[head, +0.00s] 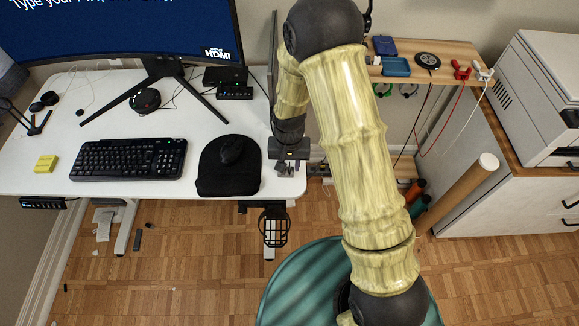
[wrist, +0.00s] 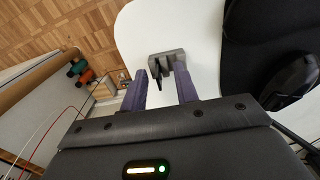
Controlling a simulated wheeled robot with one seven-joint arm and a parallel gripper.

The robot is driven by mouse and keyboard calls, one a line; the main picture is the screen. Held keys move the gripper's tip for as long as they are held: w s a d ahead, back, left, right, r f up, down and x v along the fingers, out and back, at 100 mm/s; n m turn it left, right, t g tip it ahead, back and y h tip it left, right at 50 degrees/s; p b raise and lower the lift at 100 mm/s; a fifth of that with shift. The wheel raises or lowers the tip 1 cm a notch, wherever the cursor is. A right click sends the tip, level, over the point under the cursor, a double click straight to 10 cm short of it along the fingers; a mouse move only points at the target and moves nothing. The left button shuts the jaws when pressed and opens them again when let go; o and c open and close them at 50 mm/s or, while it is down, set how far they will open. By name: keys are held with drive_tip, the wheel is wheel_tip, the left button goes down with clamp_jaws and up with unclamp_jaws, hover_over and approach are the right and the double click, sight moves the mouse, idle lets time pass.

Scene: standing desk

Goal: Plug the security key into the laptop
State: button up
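My gripper (wrist: 161,72) is open, its two purple fingers apart, pointing down over the right end of the white desk. It also shows in the head view (head: 288,164), partly behind my arm. A small grey block (wrist: 174,58) sits on the desk just beyond the fingertips. A thin dark piece (wrist: 157,73) stands at the block, between the fingers in the picture; it may be the security key, but it is too small to tell. Contact with the fingers cannot be told. A thin dark upright panel (head: 274,45) beside my arm may be the laptop, mostly hidden.
A mouse (head: 231,150) on a black pad (head: 215,182) lies left of my gripper. A keyboard (head: 128,160), yellow block (head: 45,164) and monitor (head: 120,25) are farther left. A wooden shelf (head: 440,52) with cables and a printer (head: 545,90) stand right.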

drive_tip(key=shift+c, duration=0.4)
clamp_jaws()
wheel_tip(320, 180, up, 10)
drive_tip(key=shift+r, duration=0.1)
idle(0.4)
idle(0.4)
